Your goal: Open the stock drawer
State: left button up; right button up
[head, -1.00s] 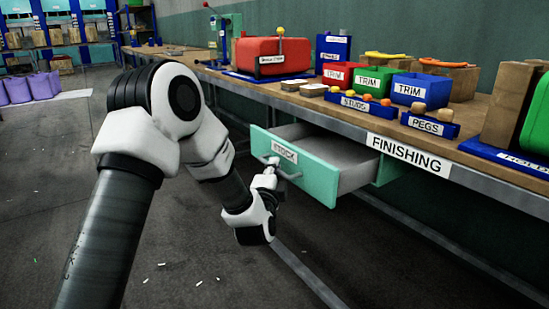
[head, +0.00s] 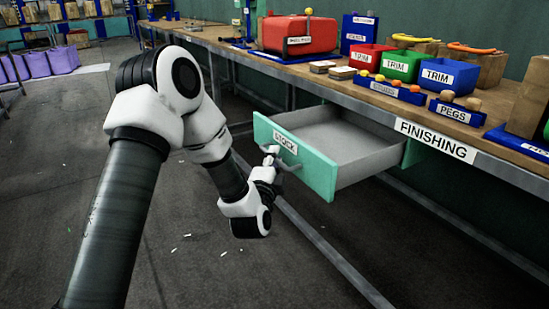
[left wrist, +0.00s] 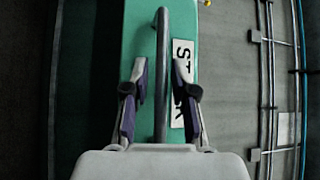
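The stock drawer (head: 330,172) hangs under the bench and is pulled well out. Its front is mint green with a white STOCK label, and its grey inside looks empty. Its bar handle (left wrist: 161,75) runs lengthwise down the left wrist view, in front of the green face. My left gripper (left wrist: 160,72) is open, with one finger on each side of the bar and a visible gap on both sides. In the head view my left gripper (head: 270,160) is at the handle, partly hidden by its own wrist. My right gripper is in neither view.
The wooden bench (head: 345,88) holds a red press (head: 298,35), a red bin (head: 368,57), a green bin (head: 408,66), a blue TRIM bin (head: 448,75) and a PEGS tray (head: 457,112). A FINISHING label (head: 436,139) is on its edge.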

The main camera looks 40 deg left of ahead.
pick_arm(q)
jog(key=v, duration=0.7)
jog(key=shift+s+d, duration=0.15)
jog(key=shift+s, duration=0.05)
dwell(0.3)
